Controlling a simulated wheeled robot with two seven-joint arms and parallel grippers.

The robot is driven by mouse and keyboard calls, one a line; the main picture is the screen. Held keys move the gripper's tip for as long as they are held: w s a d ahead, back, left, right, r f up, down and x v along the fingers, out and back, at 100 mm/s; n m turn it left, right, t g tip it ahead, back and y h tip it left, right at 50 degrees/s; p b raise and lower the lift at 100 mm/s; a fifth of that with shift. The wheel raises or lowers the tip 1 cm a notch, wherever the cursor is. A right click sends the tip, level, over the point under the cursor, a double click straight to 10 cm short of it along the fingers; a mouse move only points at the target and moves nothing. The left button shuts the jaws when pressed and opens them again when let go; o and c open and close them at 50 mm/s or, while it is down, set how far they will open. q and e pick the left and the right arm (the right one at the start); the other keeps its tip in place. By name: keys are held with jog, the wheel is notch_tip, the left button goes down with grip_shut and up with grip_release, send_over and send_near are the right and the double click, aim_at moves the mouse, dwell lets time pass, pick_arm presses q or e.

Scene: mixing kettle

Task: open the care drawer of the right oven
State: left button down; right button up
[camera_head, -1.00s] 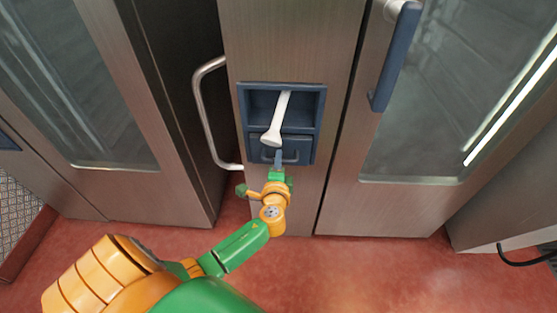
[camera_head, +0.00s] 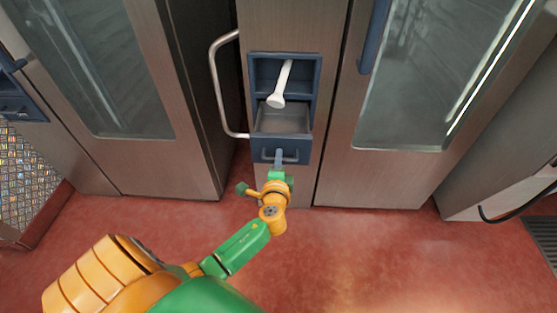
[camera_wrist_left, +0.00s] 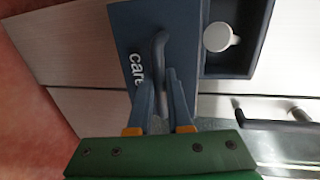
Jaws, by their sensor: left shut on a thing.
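The care drawer (camera_head: 280,151) of the right oven has a blue front with a bar handle and stands pulled out, its grey tray (camera_head: 286,119) showing empty. My left gripper (camera_head: 279,163) is shut on the drawer handle. In the left wrist view the fingers (camera_wrist_left: 162,100) close around the dark handle (camera_wrist_left: 160,55), and the word "care" shows on the blue front (camera_wrist_left: 130,30). My right gripper is in neither current view.
A white hand shower (camera_head: 277,98) hangs in the blue recess above the drawer. A curved metal handle (camera_head: 216,95) stands left of it. The glass oven door (camera_head: 410,90) is to the right. Red floor (camera_head: 350,260) lies clear in front.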

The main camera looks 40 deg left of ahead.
pick_arm(q)
jog(key=shift+w, duration=0.1)
jog(key=c, duration=0.8)
grip_release()
jog(key=shift+c, duration=0.2)
jog(key=v, duration=0.7)
jog(key=shift+p, duration=0.45)
